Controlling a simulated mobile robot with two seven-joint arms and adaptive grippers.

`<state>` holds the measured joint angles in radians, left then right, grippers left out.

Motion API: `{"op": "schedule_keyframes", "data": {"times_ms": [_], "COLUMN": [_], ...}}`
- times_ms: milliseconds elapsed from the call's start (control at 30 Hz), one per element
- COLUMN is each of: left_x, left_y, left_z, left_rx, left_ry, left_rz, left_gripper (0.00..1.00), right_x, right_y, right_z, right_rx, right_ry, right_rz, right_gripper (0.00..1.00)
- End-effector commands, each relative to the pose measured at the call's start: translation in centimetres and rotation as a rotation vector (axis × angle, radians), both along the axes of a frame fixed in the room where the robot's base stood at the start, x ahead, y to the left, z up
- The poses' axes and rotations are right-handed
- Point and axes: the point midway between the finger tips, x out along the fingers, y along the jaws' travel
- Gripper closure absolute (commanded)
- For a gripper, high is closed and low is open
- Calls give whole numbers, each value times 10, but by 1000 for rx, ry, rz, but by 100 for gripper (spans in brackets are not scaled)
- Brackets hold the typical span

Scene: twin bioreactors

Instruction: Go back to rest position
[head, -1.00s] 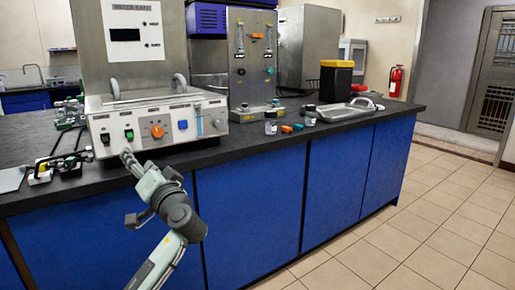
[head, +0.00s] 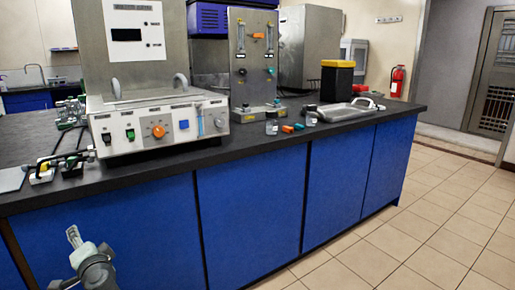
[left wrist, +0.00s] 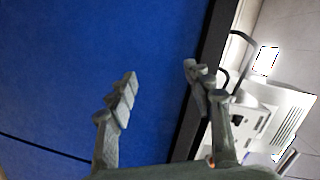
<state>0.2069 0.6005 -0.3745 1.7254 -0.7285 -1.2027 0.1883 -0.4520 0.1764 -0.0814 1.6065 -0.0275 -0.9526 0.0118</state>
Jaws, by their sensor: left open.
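My left gripper (head: 86,246) is low at the bottom left of the head view, in front of the blue cabinet and below the bench top. It is apart from the bench equipment. In the left wrist view its two grey fingers (left wrist: 160,80) are spread with nothing between them, facing the blue cabinet front (left wrist: 70,70). My right gripper is in neither view.
The dark bench top (head: 240,146) carries a control unit (head: 160,125) with knobs, a flowmeter panel (head: 252,60), small bottles (head: 271,127) and a metal tray lid (head: 348,110). Tiled floor (head: 420,220) is clear at right. A fire extinguisher (head: 397,80) hangs behind.

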Motion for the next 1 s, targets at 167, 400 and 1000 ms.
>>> {"op": "schedule_keyframes", "data": {"times_ms": [167,400,1000], "left_x": [-64,-175,-331], "left_y": [19,34,-68], "left_z": [-129,-256,-388], "left_rx": [-155,-367,-817], "left_ry": [251,505,683], "left_rz": [1,30,118], "left_gripper": [49,49,49], "right_x": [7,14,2], "right_y": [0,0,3], "right_z": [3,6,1], "right_rx": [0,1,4], "right_ry": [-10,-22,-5], "right_rz": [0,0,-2], "right_gripper": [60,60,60]}}
